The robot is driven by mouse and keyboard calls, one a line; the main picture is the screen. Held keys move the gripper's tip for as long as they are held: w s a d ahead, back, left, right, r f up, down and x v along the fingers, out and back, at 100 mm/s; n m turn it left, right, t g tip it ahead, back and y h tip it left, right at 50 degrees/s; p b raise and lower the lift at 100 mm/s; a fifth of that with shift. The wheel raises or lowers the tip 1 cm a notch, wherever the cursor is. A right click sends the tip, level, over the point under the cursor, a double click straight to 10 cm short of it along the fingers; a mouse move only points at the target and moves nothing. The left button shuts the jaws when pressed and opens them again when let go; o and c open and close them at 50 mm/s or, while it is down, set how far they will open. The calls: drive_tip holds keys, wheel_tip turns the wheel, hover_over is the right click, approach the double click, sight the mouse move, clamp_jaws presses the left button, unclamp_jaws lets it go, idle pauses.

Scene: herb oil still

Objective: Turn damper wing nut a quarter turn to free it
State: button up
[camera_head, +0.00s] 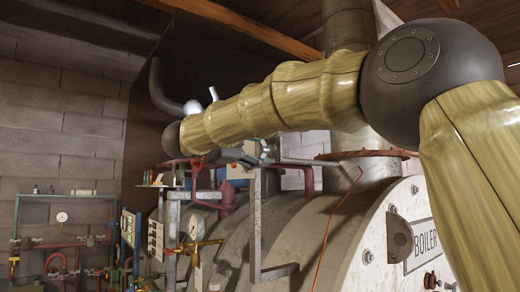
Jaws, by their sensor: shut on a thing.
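My arm reaches from the right across the upper middle to a dark joint at the left. My gripper (258,154) shows small and dark just under the arm, partly hidden by it. It is shut on a small grey-teal piece (266,149), which appears to be the damper wing nut, at the top of a grey metal bracket (258,215). The nut's wings are too small to tell their angle. The boiler (385,215), a large pale drum with a "BOILER" plate (424,242), stands behind and to the right.
A rusty flange (365,154) and flue pipe (348,35) rise behind my arm. Red pipes (225,195), a brass valve (195,246) and gauges crowd the space below. An orange cable (335,220) hangs at the boiler's front. A pipe rack (62,197) stands at the left wall.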

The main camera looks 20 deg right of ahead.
drive_tip(key=shift+f, duration=0.15)
drive_tip(key=o, duration=0.9)
drive_tip(key=shift+d, duration=0.1)
drive_tip(key=shift+o, duration=0.3)
drive_tip(key=shift+w+d, duration=0.1)
drive_tip(key=shift+w, duration=0.1)
drive_tip(key=shift+s+a, duration=0.2)
drive_tip(key=shift+a, duration=0.05)
drive_tip(key=v, duration=1.1)
drive_tip(key=shift+a, duration=0.25)
